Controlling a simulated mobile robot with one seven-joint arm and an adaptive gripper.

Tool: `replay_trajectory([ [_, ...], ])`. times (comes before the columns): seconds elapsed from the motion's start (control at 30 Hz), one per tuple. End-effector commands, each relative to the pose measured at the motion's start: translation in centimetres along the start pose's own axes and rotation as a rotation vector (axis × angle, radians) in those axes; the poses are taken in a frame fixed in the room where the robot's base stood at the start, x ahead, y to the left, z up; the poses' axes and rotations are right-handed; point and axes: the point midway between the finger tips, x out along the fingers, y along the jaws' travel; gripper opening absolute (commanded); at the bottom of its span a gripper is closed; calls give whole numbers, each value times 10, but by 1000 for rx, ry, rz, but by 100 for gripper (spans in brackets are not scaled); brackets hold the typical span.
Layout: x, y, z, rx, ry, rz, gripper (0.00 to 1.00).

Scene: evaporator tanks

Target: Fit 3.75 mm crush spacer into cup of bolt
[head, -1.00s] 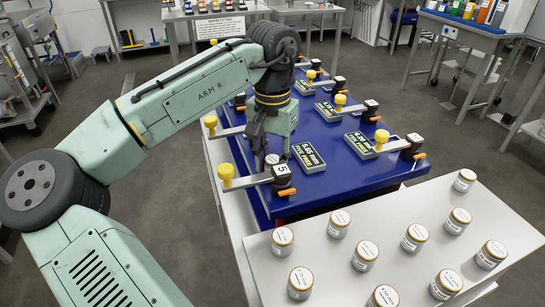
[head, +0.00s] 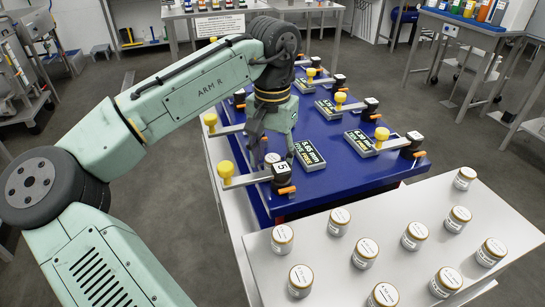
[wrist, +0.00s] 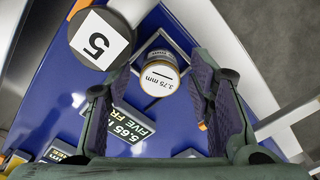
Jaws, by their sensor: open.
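The 3.75 mm crush spacer (wrist: 160,78) is a small jar-like cylinder with a white labelled top and a gold rim. In the wrist view it stands between and beyond the finger pads of my open gripper (wrist: 155,105), apart from both. In the head view my gripper (head: 263,148) points down beside the black-bodied fixture marked 5 (head: 284,170), and the spacer's pale top (head: 271,158) shows partly behind it. The fixture's black top with the 5 label (wrist: 100,38) is close to the spacer in the wrist view. I cannot make out the bolt's cup.
A plate reading 5.65 mm (head: 309,153) lies close by on the blue board (head: 340,185). Several similar fixtures with yellow knobs and orange tabs stand farther along. Several labelled jars stand on the white table (head: 320,265) in front.

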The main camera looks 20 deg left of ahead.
Motion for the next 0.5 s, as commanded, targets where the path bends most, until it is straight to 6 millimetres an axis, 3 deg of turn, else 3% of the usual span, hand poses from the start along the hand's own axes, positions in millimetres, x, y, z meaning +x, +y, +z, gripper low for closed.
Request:
replay_trajectory([
  [0.5, -101, -1, 0, -3, 0, -1, 48],
])
